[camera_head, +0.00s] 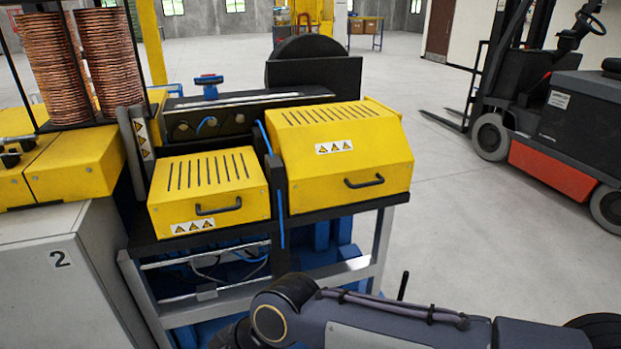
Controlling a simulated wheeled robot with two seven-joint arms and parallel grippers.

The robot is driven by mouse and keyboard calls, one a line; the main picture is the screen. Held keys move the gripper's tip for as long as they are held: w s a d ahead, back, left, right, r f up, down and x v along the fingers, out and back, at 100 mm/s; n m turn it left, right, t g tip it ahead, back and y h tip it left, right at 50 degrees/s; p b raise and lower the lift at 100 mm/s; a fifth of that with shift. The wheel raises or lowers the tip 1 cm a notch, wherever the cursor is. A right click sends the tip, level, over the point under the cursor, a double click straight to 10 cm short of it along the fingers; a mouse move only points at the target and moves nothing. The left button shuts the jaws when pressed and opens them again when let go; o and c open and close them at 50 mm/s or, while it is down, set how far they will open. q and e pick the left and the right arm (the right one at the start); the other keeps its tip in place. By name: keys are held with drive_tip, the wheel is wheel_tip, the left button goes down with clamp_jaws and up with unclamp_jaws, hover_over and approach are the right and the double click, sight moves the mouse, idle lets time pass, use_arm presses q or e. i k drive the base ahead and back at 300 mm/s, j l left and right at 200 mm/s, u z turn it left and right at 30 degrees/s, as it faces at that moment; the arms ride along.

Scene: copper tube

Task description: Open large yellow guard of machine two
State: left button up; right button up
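The large yellow guard (340,140) is the right-hand cover on machine two, with slots on top, a warning label and a black handle (364,182) on its sloped front. It is closed. A smaller yellow guard (208,185) with its own black handle (218,209) is closed to its left. A dark grey arm of mine crosses the bottom right, below and in front of the machine, apart from the handles. I cannot make out a gripper on it; its left end runs out of the frame. My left gripper is not in view.
A grey cabinet (75,275) marked 2 stands at the left, with copper coils (108,65) above it. A forklift (560,130) is parked at the right. The grey floor (465,215) between machine and forklift is clear.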

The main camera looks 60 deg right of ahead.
sight(332, 155)
drive_tip(key=z, duration=2.45)
drive_tip(key=i+j+z, duration=0.1)
drive_tip(key=i, duration=0.35)
drive_tip(key=i+j+z, duration=0.1)
drive_tip(key=i, duration=0.35)
